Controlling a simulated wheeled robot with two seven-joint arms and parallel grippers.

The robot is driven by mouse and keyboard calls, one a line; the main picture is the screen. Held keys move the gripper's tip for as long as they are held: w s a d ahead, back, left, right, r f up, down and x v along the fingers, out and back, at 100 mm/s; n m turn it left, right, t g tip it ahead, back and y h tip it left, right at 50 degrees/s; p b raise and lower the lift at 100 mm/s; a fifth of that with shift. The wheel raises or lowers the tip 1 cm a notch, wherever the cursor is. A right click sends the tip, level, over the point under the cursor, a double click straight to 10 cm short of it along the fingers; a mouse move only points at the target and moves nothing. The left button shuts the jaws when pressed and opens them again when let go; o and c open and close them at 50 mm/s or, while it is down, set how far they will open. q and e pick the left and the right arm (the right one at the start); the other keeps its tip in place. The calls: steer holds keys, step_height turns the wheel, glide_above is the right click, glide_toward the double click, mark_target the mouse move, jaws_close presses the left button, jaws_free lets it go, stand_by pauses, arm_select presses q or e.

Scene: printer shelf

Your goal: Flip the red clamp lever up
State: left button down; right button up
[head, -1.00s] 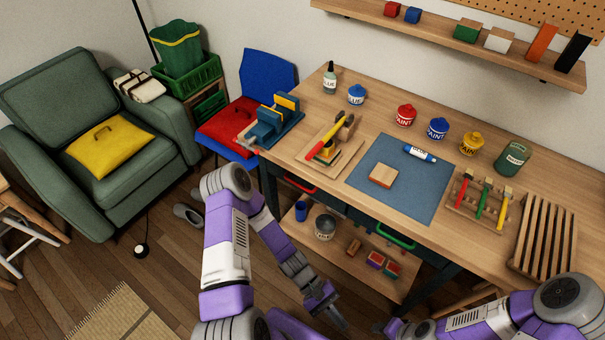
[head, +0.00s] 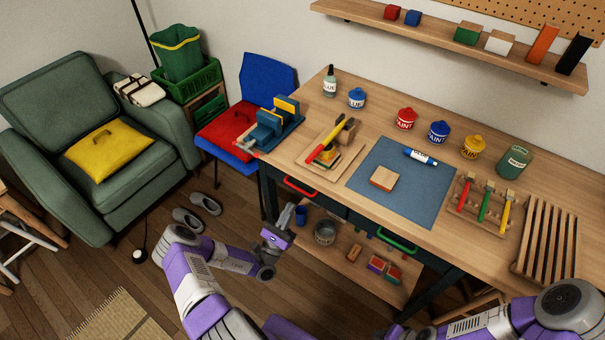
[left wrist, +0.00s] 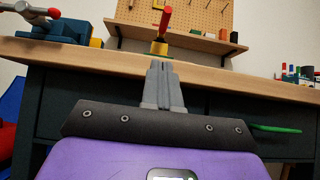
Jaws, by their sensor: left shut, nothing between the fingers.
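The red clamp lever (head: 466,194) is one of three levers on a wooden base on the workbench, beside a green lever (head: 485,204) and a yellow lever (head: 505,216). It slants down toward the bench's front edge. My left gripper (head: 285,215) is shut and empty, low in front of the bench near its left end, far from the red clamp lever. In the left wrist view its closed fingers (left wrist: 165,78) point up toward the bench edge. My right arm shows at the lower right, but its gripper is out of sight.
The workbench edge (left wrist: 110,55) lies above my left fingers. A blue vise (head: 270,128), a wooden board with a yellow-and-red tool (head: 326,142), a blue mat (head: 415,195) and paint pots occupy the top. A slatted rack (head: 545,240) stands right of the levers.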

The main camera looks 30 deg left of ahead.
arm_select(q)
steer(key=shift+h, duration=0.3)
steer(key=shift+s+r+b+x, duration=0.2)
steer(key=shift+s+r+x, duration=0.15)
steer(key=shift+x, duration=1.8)
steer(key=shift+s+r+b+x, duration=0.15)
steer(key=shift+s+r+x, duration=0.15)
steer(key=shift+x, duration=1.8)
steer(key=shift+s+r+b+x, duration=0.2)
steer(key=shift+s+r+x, duration=0.15)
steer(key=shift+x, duration=1.8)
steer(key=shift+r, duration=0.1)
